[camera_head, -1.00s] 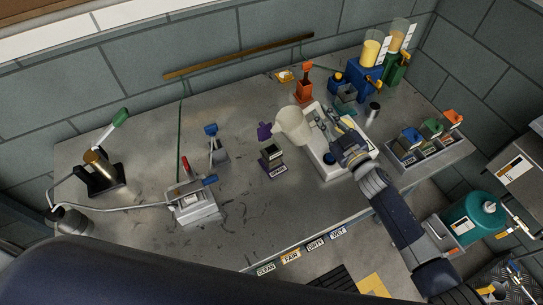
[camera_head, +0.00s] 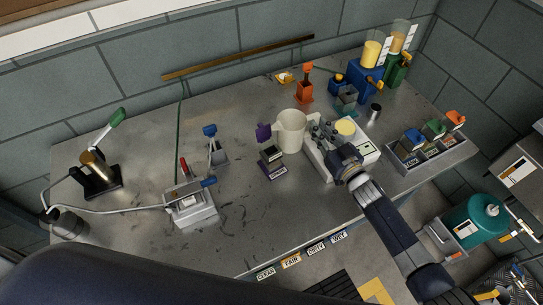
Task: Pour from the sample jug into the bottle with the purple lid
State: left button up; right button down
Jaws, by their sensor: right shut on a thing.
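The sample jug (camera_head: 291,131) is a cream-white jug near the middle of the bench, looking nearly upright. My right gripper (camera_head: 318,131) is at its right side, shut on it; the grip itself is partly hidden. The bottle with the purple lid (camera_head: 270,158) is a small dark squarish bottle with a pale label, just left of and in front of the jug. Its purple lid (camera_head: 263,132) stands flipped up at the back. The jug's rim is close to the bottle, and I cannot tell the exact gap. My left gripper is not in view.
A white tray (camera_head: 318,165) lies under my right wrist. An orange-lidded bottle (camera_head: 305,92) stands behind. A clamp device (camera_head: 191,206) is at left, with a blue-handled scoop-like item (camera_head: 217,152) near it. A grey caddy (camera_head: 436,156) of lidded bottles stands right. The front middle is clear.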

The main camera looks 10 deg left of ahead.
jog(key=shift+r, duration=0.2)
jog(key=w+d+r, duration=0.1)
jog(key=w+d+r+p, duration=0.1)
jog(key=w+d, duration=0.1)
jog(key=d, duration=0.1)
jog(key=shift+r, duration=0.4)
